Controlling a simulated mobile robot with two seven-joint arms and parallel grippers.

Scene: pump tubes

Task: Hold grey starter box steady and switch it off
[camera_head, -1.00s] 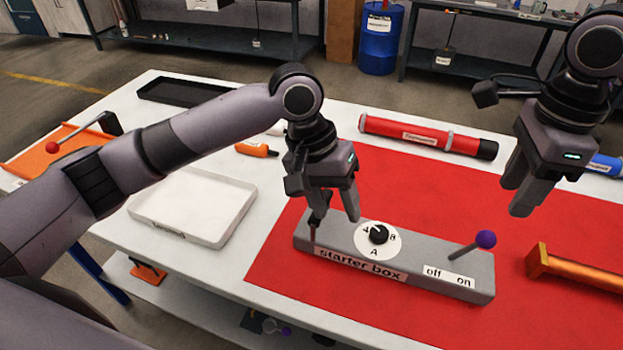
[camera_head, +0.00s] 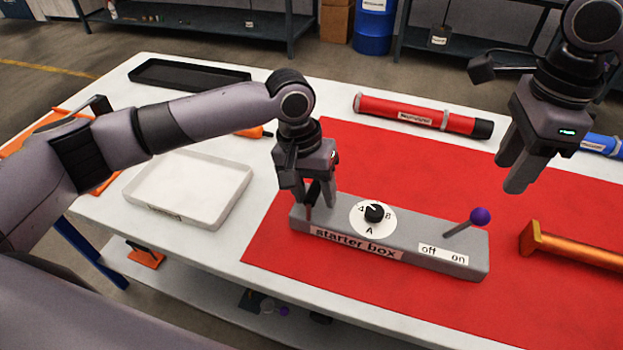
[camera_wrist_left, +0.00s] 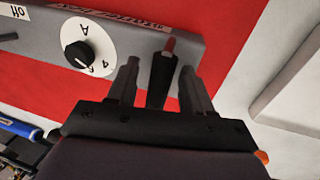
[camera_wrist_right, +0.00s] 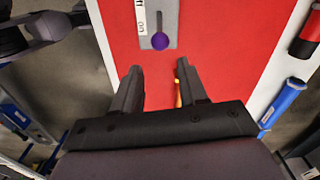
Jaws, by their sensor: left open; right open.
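The grey starter box (camera_head: 412,243) lies on the red mat. It has a dial with a black knob (camera_head: 374,212) and a switch lever with a purple ball (camera_head: 480,215) that leans to the right, the "on" side. A black and red upright handle (camera_wrist_left: 163,70) stands at the box's left end. My left gripper (camera_head: 314,203) is open, with its fingers on either side of that handle; a gap shows on both sides in the left wrist view (camera_wrist_left: 158,78). My right gripper (camera_head: 511,176) is open and empty, above and right of the purple ball, which also shows in the right wrist view (camera_wrist_right: 160,41).
An orange bar (camera_head: 575,248) lies right of the box. A red tube (camera_head: 415,115) and a blue tube (camera_head: 602,145) lie behind. A white tray (camera_head: 187,188) and a black tray (camera_head: 190,74) stand to the left. The mat between box and red tube is mostly clear.

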